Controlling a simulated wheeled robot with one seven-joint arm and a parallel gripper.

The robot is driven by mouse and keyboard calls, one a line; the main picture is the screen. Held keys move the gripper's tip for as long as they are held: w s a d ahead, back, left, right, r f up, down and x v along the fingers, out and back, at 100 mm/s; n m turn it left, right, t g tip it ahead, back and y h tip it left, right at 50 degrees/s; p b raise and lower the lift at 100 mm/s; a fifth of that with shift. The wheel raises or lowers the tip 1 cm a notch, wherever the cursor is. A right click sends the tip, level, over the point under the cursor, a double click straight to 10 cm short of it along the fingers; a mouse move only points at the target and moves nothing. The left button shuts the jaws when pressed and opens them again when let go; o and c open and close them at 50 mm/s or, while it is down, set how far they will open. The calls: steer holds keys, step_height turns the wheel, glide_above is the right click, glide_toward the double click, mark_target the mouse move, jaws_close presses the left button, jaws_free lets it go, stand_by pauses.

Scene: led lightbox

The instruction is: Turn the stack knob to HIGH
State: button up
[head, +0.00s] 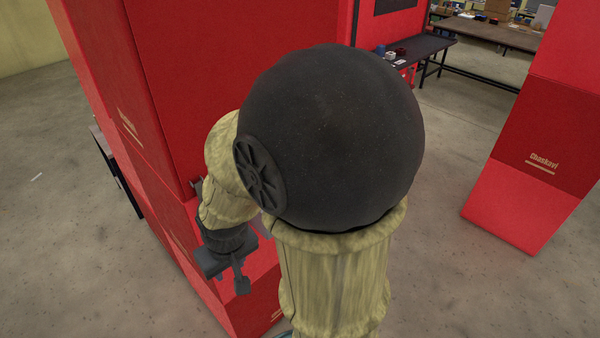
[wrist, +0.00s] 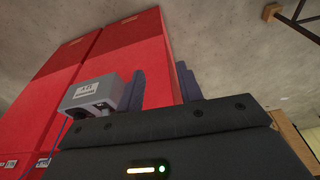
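The stack knob cannot be clearly made out in either view. In the wrist view, a small grey box (wrist: 95,93) with a white label sits left of my fingers, in front of the red panels. A dark round part shows low on its front, too small to identify; the label is unreadable. My gripper (wrist: 160,88) has its two dark fingers apart, with only red panel showing between them. In the head view, my gripper (head: 226,268) is beside the red cabinet (head: 255,80), low at its front. My own arm hides much of that area.
A second red block (head: 535,165) stands at the right. A dark shelf (head: 420,48) with small items and a long table (head: 490,32) are at the back. Open concrete floor (head: 455,265) lies between the cabinet and the right block.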

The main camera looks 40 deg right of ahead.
steer(key=shift+o, duration=0.2)
steer(key=shift+s, duration=0.15)
steer(key=o, duration=0.3)
steer(key=shift+o, duration=0.2)
steer(key=w+d+r+n+y, duration=0.1)
steer(key=w+d+n+y, duration=0.1)
steer(key=w+d, duration=0.7)
steer(key=w+d+n+y, duration=0.15)
steer(key=w+d, duration=0.45)
steer(key=d, duration=0.7)
steer(key=s+d+r+n+t+y, duration=0.1)
steer(key=d+n+t, duration=0.1)
steer(key=d, duration=0.8)
steer(key=s+d+r+n+t+y, duration=0.1)
steer(key=s+d+n+t, duration=0.1)
steer(key=d, duration=0.9)
steer(key=shift+s+r+n+y+p, duration=0.3)
steer(key=shift+n+y+p, duration=0.1)
steer(key=shift+n, duration=0.15)
